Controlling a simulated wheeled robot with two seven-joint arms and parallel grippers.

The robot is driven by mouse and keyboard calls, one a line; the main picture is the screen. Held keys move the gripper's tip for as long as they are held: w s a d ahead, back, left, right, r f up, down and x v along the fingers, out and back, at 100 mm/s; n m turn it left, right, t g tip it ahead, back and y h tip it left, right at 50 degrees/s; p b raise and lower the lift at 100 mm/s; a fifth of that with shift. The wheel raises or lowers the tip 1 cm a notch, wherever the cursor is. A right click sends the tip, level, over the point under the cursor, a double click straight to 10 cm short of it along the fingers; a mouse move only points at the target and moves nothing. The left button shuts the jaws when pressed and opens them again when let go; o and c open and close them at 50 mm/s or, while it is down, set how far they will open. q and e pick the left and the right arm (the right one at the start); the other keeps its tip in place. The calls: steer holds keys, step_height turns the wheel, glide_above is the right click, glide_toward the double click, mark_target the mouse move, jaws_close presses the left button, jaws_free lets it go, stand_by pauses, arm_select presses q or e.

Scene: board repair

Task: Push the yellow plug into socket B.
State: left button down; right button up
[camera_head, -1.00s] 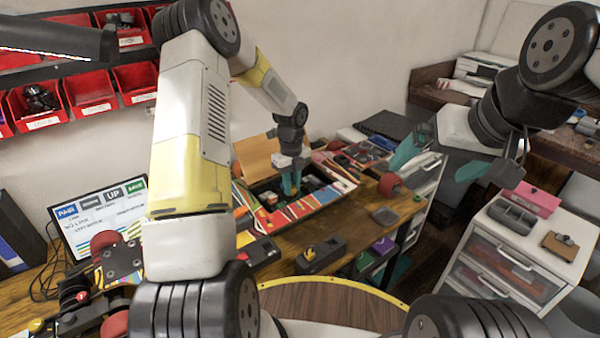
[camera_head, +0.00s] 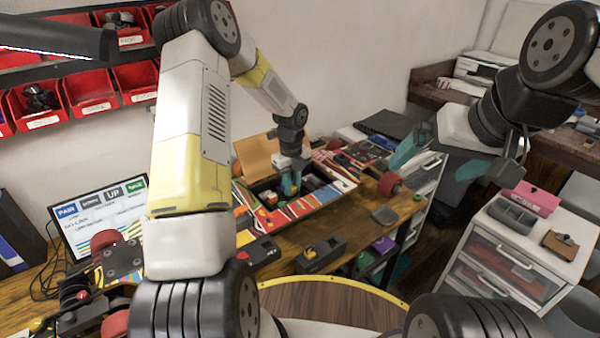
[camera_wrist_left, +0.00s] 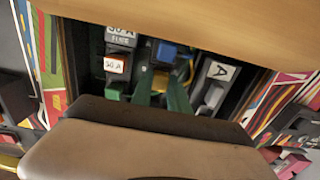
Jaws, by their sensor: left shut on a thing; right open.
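My left gripper (camera_head: 290,186) reaches down into the open compartment of the colourful board (camera_head: 270,219). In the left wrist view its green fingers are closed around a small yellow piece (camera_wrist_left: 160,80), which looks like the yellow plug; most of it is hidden. A blue block (camera_wrist_left: 166,51) sits just beyond the fingertips. A label "A" (camera_wrist_left: 219,72) marks a grey part right of the fingers. I cannot make out socket B or whether the plug touches it. My right gripper (camera_head: 437,163) is open and empty, off to the right of the bench.
In the left wrist view a fuse block labelled "50 A" (camera_wrist_left: 116,64) stands left of the fingers. A tan panel (camera_head: 256,154) stands behind the compartment. A dark block with a yellow part (camera_head: 321,254) is on the bench front. A white drawer cabinet (camera_head: 515,255) stands at right.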

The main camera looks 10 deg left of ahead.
arm_select(q)
steer(key=shift+f, duration=0.4)
stand_by(0.3)
steer(key=c, duration=1.2)
jaws_free()
steer(key=shift+o, duration=0.3)
steer(key=shift+o, duration=1.2)
steer(key=shift+r, duration=0.2)
steer(key=shift+r, duration=4.35)
